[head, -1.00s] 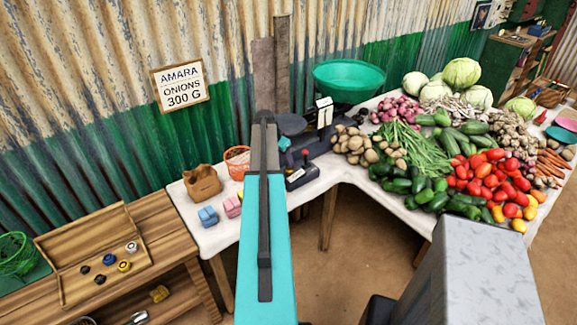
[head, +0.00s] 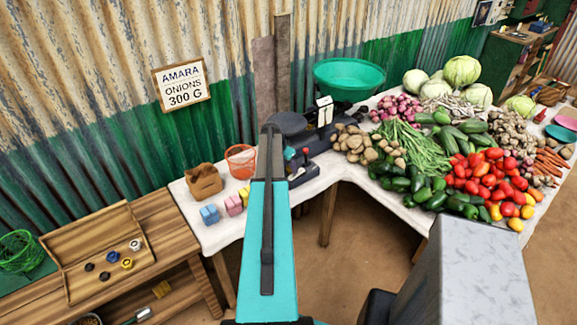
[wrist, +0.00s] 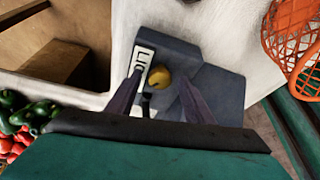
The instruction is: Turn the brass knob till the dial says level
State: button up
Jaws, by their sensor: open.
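My arm hides the knob there. The dial's reading cannot be made out.
An orange basket (head: 240,161), a brown bag (head: 204,181) and small coloured blocks (head: 210,214) are left of the balance. Potatoes (head: 352,143) and other vegetables crowd its right. A wooden tray (head: 75,265) with small round pieces lies at lower left.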

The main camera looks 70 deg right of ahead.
jog(key=c, duration=1)
